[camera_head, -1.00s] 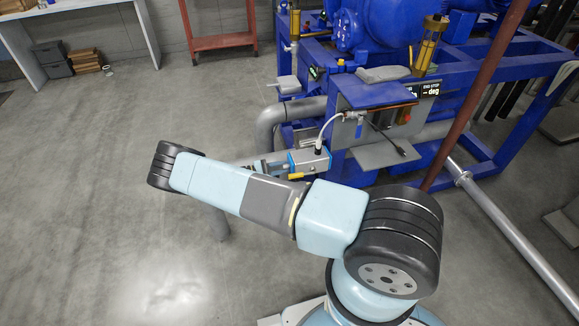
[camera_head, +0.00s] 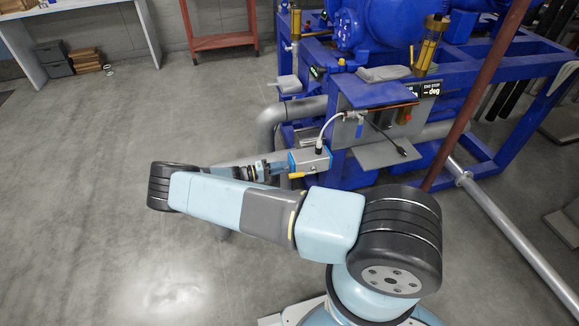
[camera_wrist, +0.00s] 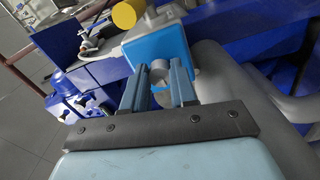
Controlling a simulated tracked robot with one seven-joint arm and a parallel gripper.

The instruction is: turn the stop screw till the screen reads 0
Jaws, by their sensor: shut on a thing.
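A blue box with a silver cover (camera_head: 310,160) sits at the front of the blue frame; its blue face (camera_wrist: 158,50) fills the middle of the wrist view. A grey round stop screw (camera_wrist: 159,72) sticks out of that face. My gripper (camera_wrist: 158,82) is shut on the screw, one finger on either side; in the head view my gripper (camera_head: 274,168) reaches the box from the left. The screen (camera_head: 431,89) is a small black panel labelled END STOP, showing dashes and "deg".
A yellow cylinder (camera_wrist: 128,14) projects beside the box. A cable (camera_head: 329,130) rises from the box's top. A grey plate (camera_head: 385,153) and a large grey pipe (camera_head: 268,130) lie close by. The floor at left is clear.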

